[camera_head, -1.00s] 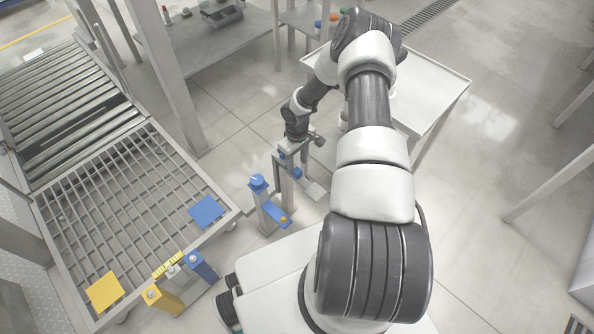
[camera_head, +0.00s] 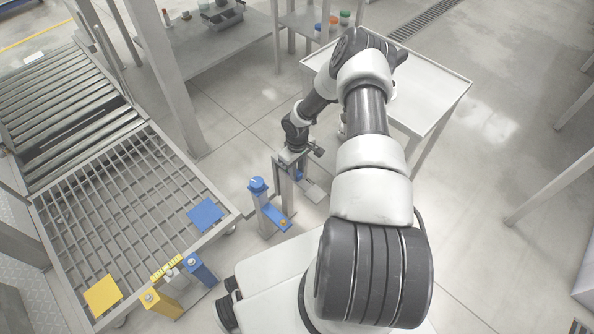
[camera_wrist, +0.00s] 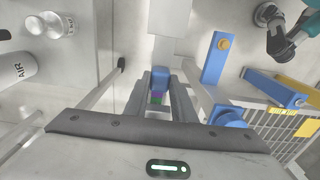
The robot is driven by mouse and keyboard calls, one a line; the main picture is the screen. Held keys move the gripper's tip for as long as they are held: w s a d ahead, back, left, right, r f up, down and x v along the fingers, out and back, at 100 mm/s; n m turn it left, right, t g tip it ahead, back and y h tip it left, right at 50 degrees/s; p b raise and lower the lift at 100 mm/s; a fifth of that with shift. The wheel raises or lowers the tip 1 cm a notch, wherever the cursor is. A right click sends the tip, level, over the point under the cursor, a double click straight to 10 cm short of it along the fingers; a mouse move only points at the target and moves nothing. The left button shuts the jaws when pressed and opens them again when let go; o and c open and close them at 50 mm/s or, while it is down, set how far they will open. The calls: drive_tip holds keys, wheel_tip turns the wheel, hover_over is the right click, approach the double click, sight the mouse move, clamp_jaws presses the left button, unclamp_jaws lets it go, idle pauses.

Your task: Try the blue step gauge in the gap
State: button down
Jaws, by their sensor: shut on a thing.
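My gripper (camera_wrist: 163,98) is shut on the blue step gauge (camera_wrist: 160,75) in the wrist view. The gauge has a blue end, with small purple and green bands between the fingers. Beyond it in the wrist view is a pale grey block (camera_wrist: 174,47). I cannot tell whether the gauge touches it or sits in a gap.
A yellow block (camera_head: 163,302) and a blue block (camera_head: 201,269) stand at the lower left, with a yellow scale (camera_head: 167,267) between them. A grated conveyor (camera_head: 120,190) carries a yellow and a blue plate. A white table (camera_head: 435,95) is behind my arm. Clear floor lies right.

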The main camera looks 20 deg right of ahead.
drive_tip(key=s, duration=0.1)
drive_tip(key=s+d+p, duration=0.1)
drive_tip(key=s, duration=0.2)
drive_tip(key=shift+d, duration=0.25)
drive_tip(key=shift+s, duration=0.25)
drive_tip(key=c, duration=1.5)
unclamp_jaws()
drive_tip(key=shift+d, duration=0.1)
drive_tip(key=shift+w+r, duration=0.1)
drive_tip(key=shift+r, duration=0.15)
wheel_tip(320, 180, up, 17)
drive_tip(key=p, duration=0.4)
